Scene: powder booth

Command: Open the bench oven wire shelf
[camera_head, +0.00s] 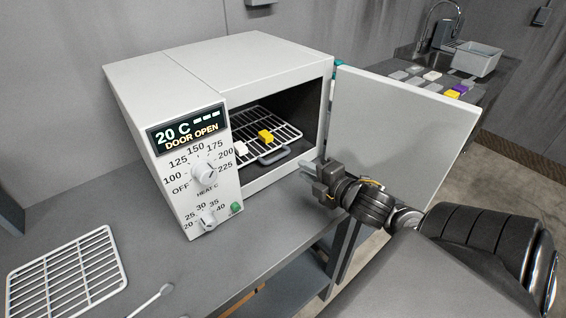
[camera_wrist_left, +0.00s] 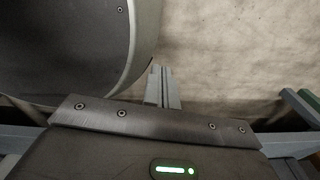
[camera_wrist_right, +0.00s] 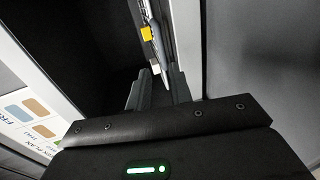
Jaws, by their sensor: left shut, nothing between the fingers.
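The bench oven (camera_head: 240,60) stands on the bench with its door (camera_head: 400,120) swung wide open to the right. Its wire shelf (camera_head: 285,127) lies inside the chamber, with a grey handle (camera_head: 274,156) at its front edge. A yellow cube (camera_head: 265,136) and a white cube (camera_head: 241,148) rest on the shelf. My right gripper (camera_head: 308,168) is in front of the opening, right of the handle and apart from it. In the right wrist view its fingers (camera_wrist_right: 158,88) are parted and empty, with the shelf edge beyond. My left gripper (camera_wrist_left: 163,88) is shut and empty, and out of the head view.
The oven's display reads 20 C, DOOR OPEN. A loose wire rack (camera_head: 65,270) lies on the bench at the front left, near a white-tipped rod (camera_head: 150,300). At the back right are a sink, a grey bin (camera_head: 478,58) and small coloured blocks. The open door bounds the right side.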

